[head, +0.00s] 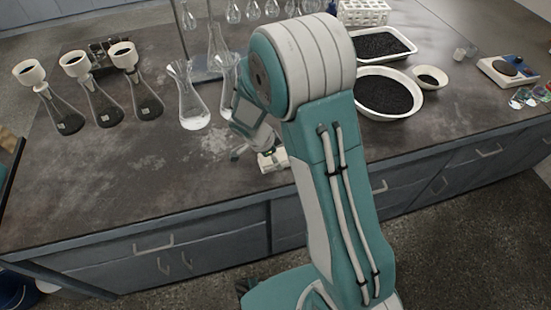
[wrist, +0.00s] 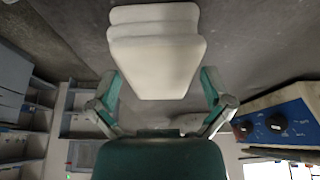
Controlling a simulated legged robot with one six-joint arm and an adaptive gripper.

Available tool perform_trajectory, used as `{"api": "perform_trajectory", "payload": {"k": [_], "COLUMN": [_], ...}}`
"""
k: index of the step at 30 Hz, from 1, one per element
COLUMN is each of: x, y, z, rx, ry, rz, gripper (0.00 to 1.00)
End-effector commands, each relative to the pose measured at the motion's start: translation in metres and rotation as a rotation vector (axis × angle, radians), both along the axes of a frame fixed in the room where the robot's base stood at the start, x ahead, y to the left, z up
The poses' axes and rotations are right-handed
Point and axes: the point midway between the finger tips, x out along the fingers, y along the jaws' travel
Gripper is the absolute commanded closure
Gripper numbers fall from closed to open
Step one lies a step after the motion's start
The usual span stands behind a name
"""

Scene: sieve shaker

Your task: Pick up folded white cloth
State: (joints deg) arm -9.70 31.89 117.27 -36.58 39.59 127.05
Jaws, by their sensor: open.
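The folded white cloth (wrist: 155,55) lies in layers on the dark bench top and fills the upper middle of the wrist view. In the head view a small part of the cloth (head: 281,160) shows near the front edge of the bench, partly hidden by my arm. My gripper (wrist: 160,84) is open, with one finger on each side of the cloth's near end. I cannot tell whether the fingers touch it. In the head view my gripper (head: 256,154) is at the cloth, mostly hidden.
Flasks with funnels (head: 103,88) stand at the left, and a clear flask (head: 187,98) stands behind my gripper. White bowls of black grains (head: 388,92) and a small scale (head: 508,70) are at the right. A blue device with knobs (wrist: 272,126) shows right of my gripper. The front left bench is clear.

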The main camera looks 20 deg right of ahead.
Motion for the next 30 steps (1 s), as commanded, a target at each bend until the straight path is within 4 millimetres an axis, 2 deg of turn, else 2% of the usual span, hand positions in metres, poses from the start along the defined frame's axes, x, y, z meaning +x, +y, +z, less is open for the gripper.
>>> {"api": "perform_trajectory", "payload": {"k": [26, 29, 30], "x": [0.0000, 0.0000, 0.0000], "y": [0.0001, 0.0001, 0.0001], "z": [-0.0046, -0.0045, -0.0045], "rx": [0.000, 0.000, 0.000], "ry": [0.000, 0.000, 0.000], "rz": [0.000, 0.000, 0.000], "gripper": [0.00, 0.40, 0.58]}}
